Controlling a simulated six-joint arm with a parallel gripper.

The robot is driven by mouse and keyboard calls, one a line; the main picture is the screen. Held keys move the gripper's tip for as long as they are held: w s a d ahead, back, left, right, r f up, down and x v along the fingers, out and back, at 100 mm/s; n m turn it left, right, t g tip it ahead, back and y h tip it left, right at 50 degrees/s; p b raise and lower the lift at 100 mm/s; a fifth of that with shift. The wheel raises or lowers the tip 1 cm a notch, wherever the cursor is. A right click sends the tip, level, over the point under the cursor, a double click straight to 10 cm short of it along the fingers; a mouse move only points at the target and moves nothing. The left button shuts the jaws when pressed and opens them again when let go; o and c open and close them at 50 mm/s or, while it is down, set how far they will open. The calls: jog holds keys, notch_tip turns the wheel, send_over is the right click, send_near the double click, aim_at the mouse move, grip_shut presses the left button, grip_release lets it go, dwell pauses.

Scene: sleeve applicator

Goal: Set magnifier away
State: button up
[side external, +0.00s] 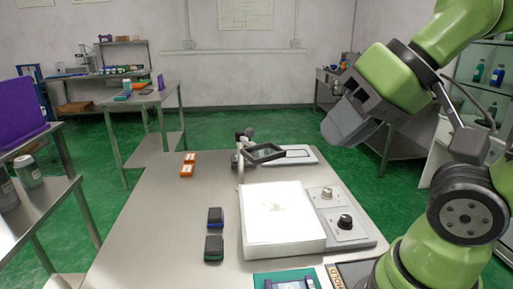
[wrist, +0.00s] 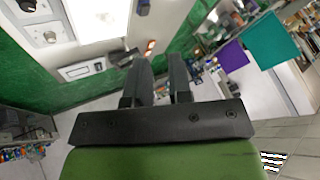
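The magnifier (side external: 264,153) has a dark rectangular frame around a lens. It stands tilted on a jointed stand at the back of the steel table, just behind the light box. In the wrist view a dark shape that looks like the magnifier (wrist: 122,57) shows left of my fingers. My gripper (side external: 345,128) is up in the air, right of the magnifier and well apart from it. In the wrist view its two dark fingers (wrist: 160,60) stand apart with nothing between them.
A flat white-rimmed pad (side external: 298,155) lies right of the magnifier. The lit light box (side external: 280,218) and a knob panel (side external: 340,215) fill the table's middle right. Orange blocks (side external: 188,164) and dark boxes (side external: 215,217) sit left. The table's left side is mostly clear.

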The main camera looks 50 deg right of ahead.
jog(key=shift+w+r, duration=0.1)
jog(key=shift+w, duration=0.15)
grip_shut()
jog(key=w+a+f+g+h, duration=0.1)
jog(key=w+f+g+h, duration=0.1)
jog(key=w, duration=1)
jog(key=w+f+m+g+h, duration=0.1)
jog(key=w+f+g+h, duration=0.1)
jog(key=w+f+h, duration=0.2)
jog(key=w+h, duration=0.3)
jog(key=w, duration=0.5)
jog(key=shift+a+g, duration=0.4)
jog(key=shift+w+f, duration=0.1)
jog(key=shift+f, duration=0.05)
jog(key=d+f, duration=0.7)
jog(key=d, duration=0.2)
jog(key=shift+w+d+f, duration=0.25)
jog(key=shift+f, duration=0.15)
